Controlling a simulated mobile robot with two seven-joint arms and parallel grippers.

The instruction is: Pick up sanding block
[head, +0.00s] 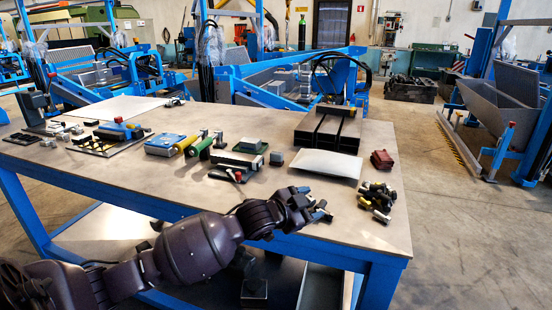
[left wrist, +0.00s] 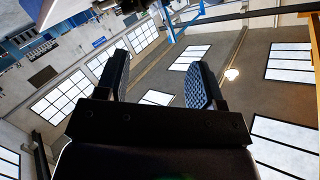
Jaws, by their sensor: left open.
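I cannot tell for certain which item is the sanding block. A small grey block (head: 275,158) stands on the table near the middle. A dark red, blocky item (head: 381,160) lies at the right. My left gripper (head: 318,211) is at the table's front edge, apart from these items. In the left wrist view its two fingers (left wrist: 160,82) are spread with nothing between them, with windows and walls beyond. My right gripper is in neither view.
The workbench (head: 300,228) has blue legs. Near my left gripper lie a pale plate (head: 326,164) and a pile of small fittings (head: 377,198). Tools and a blue box (head: 165,144) fill the left. The front right corner is clear.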

